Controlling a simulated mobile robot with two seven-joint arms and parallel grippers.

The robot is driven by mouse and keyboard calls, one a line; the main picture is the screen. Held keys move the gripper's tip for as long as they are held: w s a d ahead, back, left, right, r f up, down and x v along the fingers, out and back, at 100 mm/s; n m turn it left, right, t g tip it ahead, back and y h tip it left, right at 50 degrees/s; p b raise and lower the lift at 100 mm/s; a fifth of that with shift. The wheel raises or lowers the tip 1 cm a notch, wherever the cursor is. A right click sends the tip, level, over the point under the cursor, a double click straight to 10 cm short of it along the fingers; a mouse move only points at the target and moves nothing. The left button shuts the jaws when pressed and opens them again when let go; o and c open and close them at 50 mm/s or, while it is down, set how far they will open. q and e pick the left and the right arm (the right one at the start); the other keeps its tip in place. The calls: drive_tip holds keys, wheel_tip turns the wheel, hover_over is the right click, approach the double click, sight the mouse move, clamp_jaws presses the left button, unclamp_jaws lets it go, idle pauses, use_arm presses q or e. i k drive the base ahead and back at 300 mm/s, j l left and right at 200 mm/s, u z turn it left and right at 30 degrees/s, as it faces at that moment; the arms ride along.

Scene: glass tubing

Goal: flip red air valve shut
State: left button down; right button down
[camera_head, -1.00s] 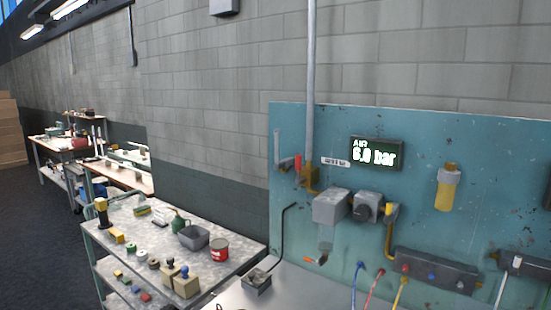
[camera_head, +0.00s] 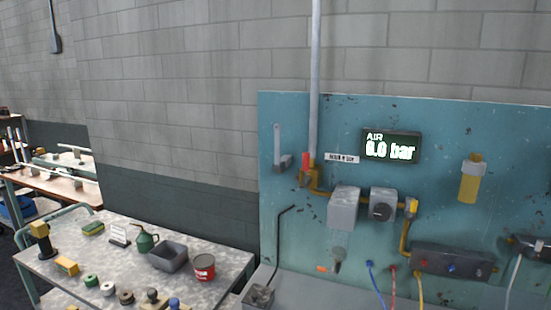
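The red air valve handle (camera_head: 306,163) is on the teal wall board (camera_head: 445,120), at its upper left beside the grey vertical pipe (camera_head: 315,80). The handle stands roughly upright along the pipe, above a brass-coloured fitting (camera_head: 317,188). A black display (camera_head: 391,147) to its right reads AIR with a value in bar; its first digit is hard to read. Neither of my grippers is in view, and nothing touches the valve.
A grey box (camera_head: 343,208) and a round-faced unit (camera_head: 383,205) sit right of the valve. A bench with a small tray (camera_head: 259,297) runs below the board. A cart (camera_head: 122,268) at lower left holds a red can (camera_head: 204,267) and several small items.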

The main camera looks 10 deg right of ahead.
sight(305, 181)
drive_tip(key=i+j, duration=0.2)
drive_tip(key=j, duration=0.2)
drive_tip(key=i+j+z, duration=0.1)
drive_tip(key=i+j, duration=0.15)
drive_tip(key=j, duration=0.15)
drive_tip(key=i+j, duration=0.2)
drive_tip(key=j, duration=0.2)
